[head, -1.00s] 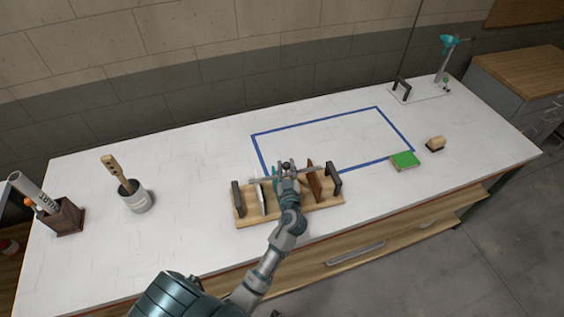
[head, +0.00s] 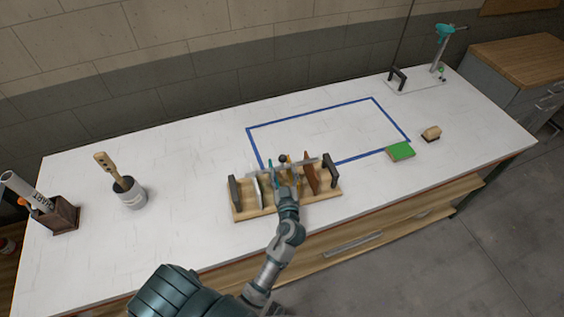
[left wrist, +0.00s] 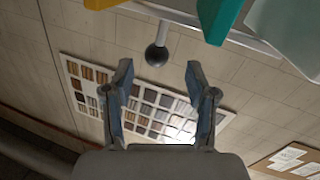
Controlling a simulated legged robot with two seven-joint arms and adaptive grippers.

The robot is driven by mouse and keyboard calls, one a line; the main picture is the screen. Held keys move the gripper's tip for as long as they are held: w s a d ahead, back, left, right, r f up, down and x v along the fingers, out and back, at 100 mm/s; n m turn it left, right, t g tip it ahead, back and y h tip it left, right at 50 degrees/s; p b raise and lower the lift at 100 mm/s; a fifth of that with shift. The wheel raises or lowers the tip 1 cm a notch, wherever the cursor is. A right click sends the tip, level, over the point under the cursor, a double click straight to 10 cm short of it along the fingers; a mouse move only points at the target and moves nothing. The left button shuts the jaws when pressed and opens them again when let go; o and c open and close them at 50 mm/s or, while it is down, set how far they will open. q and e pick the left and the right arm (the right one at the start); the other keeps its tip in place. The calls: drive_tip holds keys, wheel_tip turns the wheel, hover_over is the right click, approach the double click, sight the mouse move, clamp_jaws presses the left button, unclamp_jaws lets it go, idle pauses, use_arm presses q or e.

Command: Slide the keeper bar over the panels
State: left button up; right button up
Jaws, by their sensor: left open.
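The wooden rack (head: 240,214) stands near the bench's front edge, with dark uprights at both ends. Upright panels stand in it, including a white panel (head: 257,192) and a brown panel (head: 312,180). The grey keeper bar (head: 308,162) lies across the panel tops, with a dark round knob (head: 283,158). My left gripper (head: 286,182) is in front of the rack's middle and hides part of it. In the left wrist view its open, empty fingers (left wrist: 160,84) point toward the knob (left wrist: 157,55), which is apart from them. A green panel (left wrist: 218,18) also shows there. My right gripper is not visible.
A blue tape outline (head: 315,113) encloses clear bench behind the rack. A green block (head: 400,151) and a wooden-backed brush (head: 432,133) lie right. A pot with a brush (head: 131,195) and a dark holder (head: 60,216) stand left. A teal-topped stand (head: 442,45) is far right.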

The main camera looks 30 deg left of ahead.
use_arm(q)
drive_tip(key=v, duration=0.6)
drive_tip(key=shift+s+a+f, duration=0.1)
drive_tip(key=shift+s+a, duration=0.05)
drive_tip(key=shift+a, duration=0.1)
